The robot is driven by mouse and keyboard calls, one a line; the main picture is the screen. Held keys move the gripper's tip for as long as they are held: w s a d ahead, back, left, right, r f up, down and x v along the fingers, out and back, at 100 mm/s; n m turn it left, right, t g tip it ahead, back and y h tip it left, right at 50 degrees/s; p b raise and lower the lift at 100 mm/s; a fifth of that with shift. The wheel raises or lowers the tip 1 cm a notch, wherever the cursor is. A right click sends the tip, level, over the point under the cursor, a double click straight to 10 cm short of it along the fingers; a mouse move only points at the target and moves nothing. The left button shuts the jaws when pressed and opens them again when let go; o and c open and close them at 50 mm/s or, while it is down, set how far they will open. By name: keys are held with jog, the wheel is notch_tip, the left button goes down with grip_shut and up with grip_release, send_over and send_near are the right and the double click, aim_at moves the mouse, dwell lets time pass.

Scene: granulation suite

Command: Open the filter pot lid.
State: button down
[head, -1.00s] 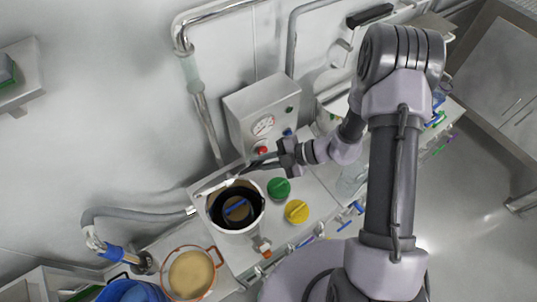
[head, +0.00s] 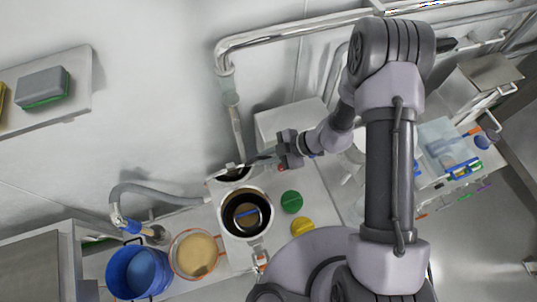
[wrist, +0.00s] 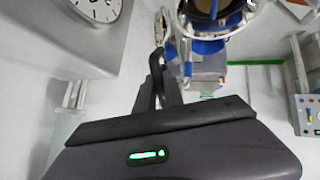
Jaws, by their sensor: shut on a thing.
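A white round pot (head: 268,222) stands on the bench in the head view, its dark inside showing with a blue bar across it. Right behind it is a smaller dark round opening (head: 234,174) with a pale rim, partly under my gripper. My gripper (head: 256,161) comes in from the right above this opening, its jaws shut on a thin piece at the back edge, which looks like the filter pot lid's handle. The lid itself is hard to make out.
Green (head: 291,201) and yellow (head: 302,227) round caps lie right of the pot. A tan-filled basin (head: 195,252) and a blue bucket (head: 138,272) stand left. A grey hose (head: 150,191) runs to the bench. A steel box (head: 283,121) stands behind my gripper.

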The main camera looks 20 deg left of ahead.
jog(key=c, duration=1.5)
grip_release()
jog(key=shift+f, duration=0.1)
jog(key=shift+o, duration=0.2)
jog(key=v, duration=1.7)
jog(key=shift+r+b, duration=0.2)
jog(key=shift+b, duration=0.2)
jog(key=shift+d, duration=0.1)
